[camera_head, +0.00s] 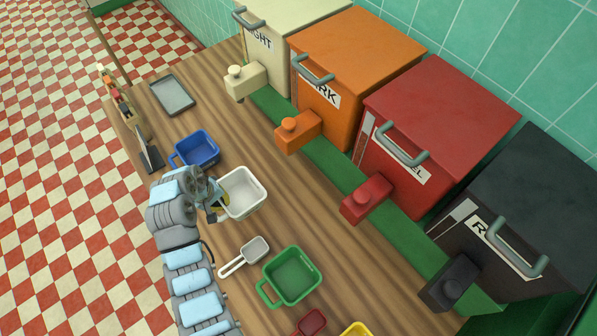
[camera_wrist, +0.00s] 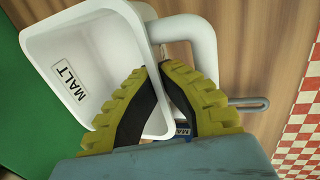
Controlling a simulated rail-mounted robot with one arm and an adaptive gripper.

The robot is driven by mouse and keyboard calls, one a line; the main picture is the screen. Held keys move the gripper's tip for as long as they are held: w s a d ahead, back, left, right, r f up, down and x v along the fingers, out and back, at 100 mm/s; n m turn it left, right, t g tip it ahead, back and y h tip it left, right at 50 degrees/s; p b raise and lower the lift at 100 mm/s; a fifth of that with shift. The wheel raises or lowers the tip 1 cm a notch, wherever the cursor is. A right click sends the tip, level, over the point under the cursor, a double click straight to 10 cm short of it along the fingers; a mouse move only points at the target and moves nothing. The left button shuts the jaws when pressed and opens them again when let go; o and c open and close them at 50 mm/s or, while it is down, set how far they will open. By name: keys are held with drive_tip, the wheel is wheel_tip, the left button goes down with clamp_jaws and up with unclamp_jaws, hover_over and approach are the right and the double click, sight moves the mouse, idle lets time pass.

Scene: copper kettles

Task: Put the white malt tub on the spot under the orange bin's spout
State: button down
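The white malt tub (camera_head: 243,194) is over the middle of the wooden counter; I cannot tell whether it touches the wood. Its "MALT" label and empty inside show in the wrist view (camera_wrist: 75,50). My gripper (camera_head: 217,200) is at the tub's left side. In the wrist view its yellow fingers (camera_wrist: 159,68) close around the tub's handle-side wall, one inside and one outside. The orange bin (camera_head: 355,65) stands against the tiled wall, with its orange spout (camera_head: 298,130) facing the counter. The wood in front of this spout is bare; no marked spot is distinguishable.
Cream (camera_head: 290,25), red (camera_head: 440,130) and black (camera_head: 520,220) bins flank the orange one. A blue tub (camera_head: 197,149), a white scoop (camera_head: 247,256) and a green tub (camera_head: 292,276) are near my gripper. A grey tray (camera_head: 172,95) lies farther back.

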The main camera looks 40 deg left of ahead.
drive_tip(key=shift+w+d+f, duration=0.1)
drive_tip(key=shift+w+d, duration=0.1)
drive_tip(key=w+d+p, duration=0.2)
drive_tip(key=w, duration=0.7)
drive_tip(key=w+d+p, duration=0.1)
drive_tip(key=w+d, duration=0.2)
drive_tip(key=w, duration=0.7)
drive_tip(key=shift+s+a+f+p, duration=0.1)
drive_tip(key=shift+f+p, duration=0.05)
drive_tip(key=shift+f, duration=1.35)
drive_tip(key=shift+s+a+f+p, duration=0.1)
drive_tip(key=shift+f+p, duration=0.05)
drive_tip(key=shift+f, duration=1.3)
drive_tip(key=shift+d+f, duration=0.1)
drive_tip(key=shift+f, duration=0.2)
drive_tip(key=shift+w+f, duration=0.2)
drive_tip(key=shift+f, duration=0.05)
drive_tip(key=shift+f, duration=0.1)
